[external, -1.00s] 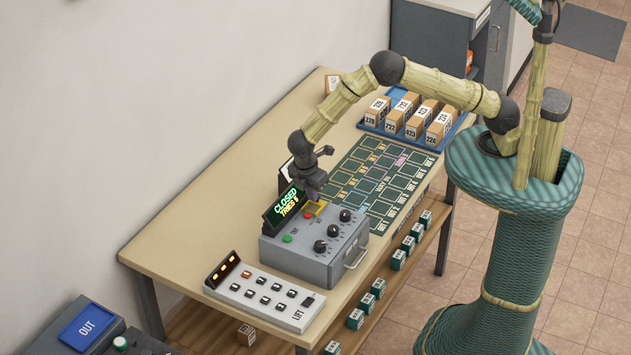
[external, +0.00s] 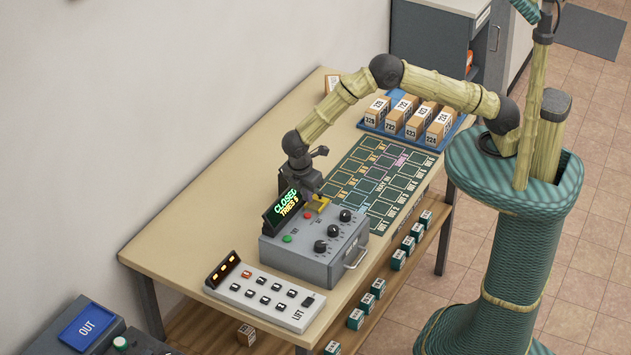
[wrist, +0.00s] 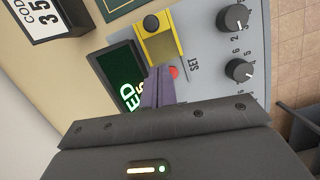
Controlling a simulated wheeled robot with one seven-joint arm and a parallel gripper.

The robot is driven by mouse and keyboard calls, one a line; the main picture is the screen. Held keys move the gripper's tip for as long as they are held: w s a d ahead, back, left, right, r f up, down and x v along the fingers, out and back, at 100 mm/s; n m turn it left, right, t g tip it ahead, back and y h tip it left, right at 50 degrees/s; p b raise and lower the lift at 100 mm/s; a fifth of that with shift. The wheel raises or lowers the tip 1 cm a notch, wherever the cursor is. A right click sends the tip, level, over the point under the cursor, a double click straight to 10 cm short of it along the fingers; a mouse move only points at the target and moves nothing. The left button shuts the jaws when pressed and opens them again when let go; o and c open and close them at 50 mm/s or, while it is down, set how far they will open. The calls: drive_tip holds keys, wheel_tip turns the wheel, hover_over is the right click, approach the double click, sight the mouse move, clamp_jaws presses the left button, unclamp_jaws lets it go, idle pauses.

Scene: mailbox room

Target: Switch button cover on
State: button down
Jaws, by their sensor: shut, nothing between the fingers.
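The grey control box (external: 290,258) stands on the table with dials, a green button, a red button (external: 307,215) and a yellow cover piece (external: 319,204) on its top.
The display (external: 286,207) reads "CLOSED" and "TRIES 5" and stands right beside my gripper. A lift button panel (external: 264,297) lies in front of the box. A blue tray (external: 367,127) of numbered boxes stands at the back. A dark grid mat (external: 380,180) lies behind the box.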

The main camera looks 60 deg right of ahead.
drive_tip(key=b+v, duration=0.3)
drive_tip(key=v, duration=0.7)
drive_tip(key=shift+b, duration=0.3)
drive_tip(key=shift+r, duration=0.1)
drive_tip(key=s+d+r+m+t+y, duration=0.15)
drive_tip(key=d+m, duration=0.25)
drive_tip(key=d, duration=0.6)
drive_tip(key=s+d+r+m+g+y, duration=0.1)
drive_tip(key=d+r+m, duration=0.2)
drive_tip(key=d, duration=0.7)
drive_tip(key=s+d+m+t, duration=0.2)
drive_tip(key=s+d+m, duration=0.7)
drive_tip(key=s+d, duration=0.6)
drive_tip(key=shift+d, duration=0.4)
